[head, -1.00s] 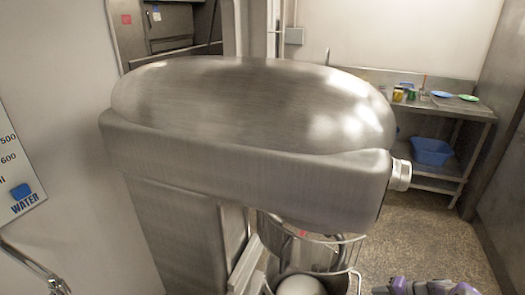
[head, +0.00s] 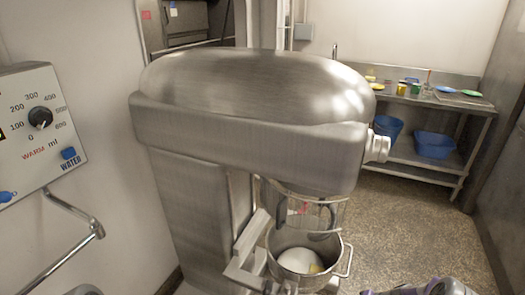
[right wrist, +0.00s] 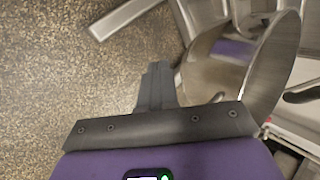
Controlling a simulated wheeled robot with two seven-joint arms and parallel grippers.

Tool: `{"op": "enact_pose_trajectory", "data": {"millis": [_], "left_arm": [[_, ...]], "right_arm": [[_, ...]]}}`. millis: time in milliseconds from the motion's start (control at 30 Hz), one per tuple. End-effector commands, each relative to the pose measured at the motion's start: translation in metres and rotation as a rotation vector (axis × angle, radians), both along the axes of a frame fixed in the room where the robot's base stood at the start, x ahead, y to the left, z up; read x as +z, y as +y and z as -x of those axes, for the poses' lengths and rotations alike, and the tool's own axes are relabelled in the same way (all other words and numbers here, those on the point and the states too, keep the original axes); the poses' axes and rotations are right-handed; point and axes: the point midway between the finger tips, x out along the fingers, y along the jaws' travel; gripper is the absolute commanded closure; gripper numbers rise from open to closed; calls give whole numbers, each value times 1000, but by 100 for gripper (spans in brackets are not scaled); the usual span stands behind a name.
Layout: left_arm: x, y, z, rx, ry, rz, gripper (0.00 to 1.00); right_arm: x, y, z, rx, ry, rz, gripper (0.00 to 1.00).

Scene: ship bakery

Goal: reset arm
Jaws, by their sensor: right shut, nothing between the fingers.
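My right gripper (right wrist: 155,88) shows in the right wrist view with its dark fingers together and nothing between them. It points over the speckled floor, just left of a shiny metal bowl (right wrist: 270,75). In the head view a grey and purple part of my right arm shows at the bottom right edge; its fingers are not seen there. My left gripper is not in the head view; only a small grey rounded part shows at the bottom left edge.
A large steel mixer (head: 260,115) fills the middle, with a mixing bowl (head: 336,262) holding white contents. A water panel (head: 40,130) with a tap pipe (head: 75,215) is at left. A steel shelf table (head: 400,150) with blue tubs stands behind. Floor (head: 420,240) is clear at right.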

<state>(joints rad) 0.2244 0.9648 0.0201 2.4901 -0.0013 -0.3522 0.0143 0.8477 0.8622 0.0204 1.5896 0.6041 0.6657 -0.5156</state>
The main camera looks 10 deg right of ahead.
Motion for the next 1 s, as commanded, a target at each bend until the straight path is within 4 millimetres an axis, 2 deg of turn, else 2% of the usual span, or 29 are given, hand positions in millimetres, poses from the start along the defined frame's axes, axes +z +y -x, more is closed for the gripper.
{"op": "enact_pose_trajectory", "data": {"millis": [33, 167, 267, 300, 400, 500, 600, 700, 1000], "left_arm": [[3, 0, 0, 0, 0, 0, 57], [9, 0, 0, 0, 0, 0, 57], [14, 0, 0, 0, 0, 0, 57], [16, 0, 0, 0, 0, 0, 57], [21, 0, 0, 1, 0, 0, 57], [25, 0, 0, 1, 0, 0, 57], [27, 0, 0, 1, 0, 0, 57], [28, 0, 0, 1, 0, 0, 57], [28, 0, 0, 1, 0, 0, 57]], "right_arm": [[-6, 25, 3, 35, 33, 6, 100], [-24, 94, 23, 140, 123, 64, 100], [-31, 156, 50, 257, 169, 135, 100], [-32, 180, 63, 305, 175, 164, 100], [-27, 230, 97, 419, 161, 225, 100], [-17, 267, 126, 511, 122, 259, 100], [-7, 291, 149, 570, 83, 268, 100], [0, 304, 161, 600, 57, 270, 100], [2, 309, 166, 610, 45, 269, 100]]}}
